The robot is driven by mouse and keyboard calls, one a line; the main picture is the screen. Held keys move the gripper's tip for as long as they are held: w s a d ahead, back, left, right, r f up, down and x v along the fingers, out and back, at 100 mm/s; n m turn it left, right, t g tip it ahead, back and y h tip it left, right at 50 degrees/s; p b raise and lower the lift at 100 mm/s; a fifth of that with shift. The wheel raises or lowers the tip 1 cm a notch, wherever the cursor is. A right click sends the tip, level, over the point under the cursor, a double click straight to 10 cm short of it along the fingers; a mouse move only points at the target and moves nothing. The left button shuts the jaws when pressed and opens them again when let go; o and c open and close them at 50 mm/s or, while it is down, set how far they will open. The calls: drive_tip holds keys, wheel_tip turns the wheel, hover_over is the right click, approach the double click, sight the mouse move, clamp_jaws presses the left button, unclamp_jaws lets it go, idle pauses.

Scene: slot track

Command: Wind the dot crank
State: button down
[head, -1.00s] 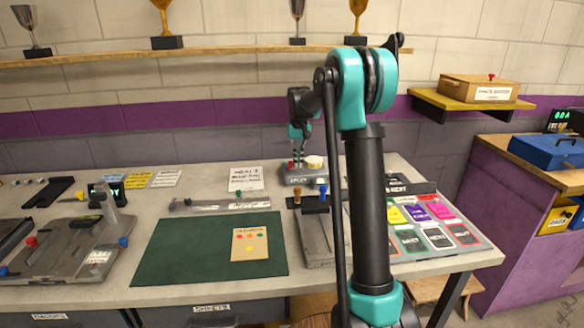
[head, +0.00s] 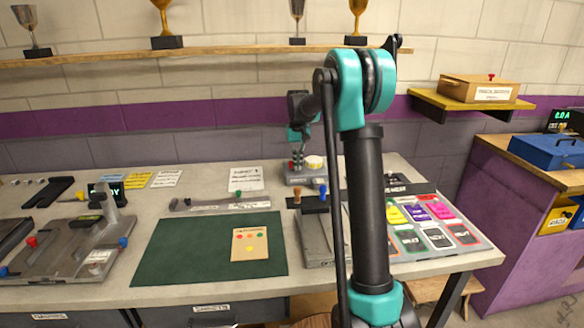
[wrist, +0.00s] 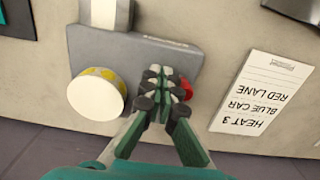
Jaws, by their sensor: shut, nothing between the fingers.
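A grey box (wrist: 140,55) stands at the back of the bench; it also shows in the head view (head: 310,178). On it is a white round drum with yellow marks on its side (wrist: 97,95), seen in the head view as a pale disc (head: 314,162). Beside it is a red knob (wrist: 185,86), partly hidden by my fingers. My gripper (wrist: 160,85) is shut and empty, with its fingertips over the box beside the red knob. I cannot tell whether they touch the knob. No crank handle can be made out clearly.
A white card reading HEAT 3, BLUE CAR, RED LANE (wrist: 262,92) lies beside the box. A green mat (head: 180,245) with a tan dotted card (head: 250,244) lies in front. A tray of coloured cards (head: 455,245) is at the right. The wall is close behind.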

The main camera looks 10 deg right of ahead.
sight(287, 171)
drive_tip(key=shift+s+a, duration=0.15)
drive_tip(key=shift+a, duration=0.35)
drive_tip(key=shift+a, duration=0.1)
drive_tip(key=shift+a, duration=0.45)
drive_tip(key=shift+a, duration=0.15)
drive_tip(key=shift+w+a, duration=0.35)
drive_tip(key=shift+a, duration=0.05)
drive_tip(key=shift+w, duration=0.1)
idle(0.3)
drive_tip(key=shift+w+a, duration=0.35)
drive_tip(key=shift+a, duration=0.05)
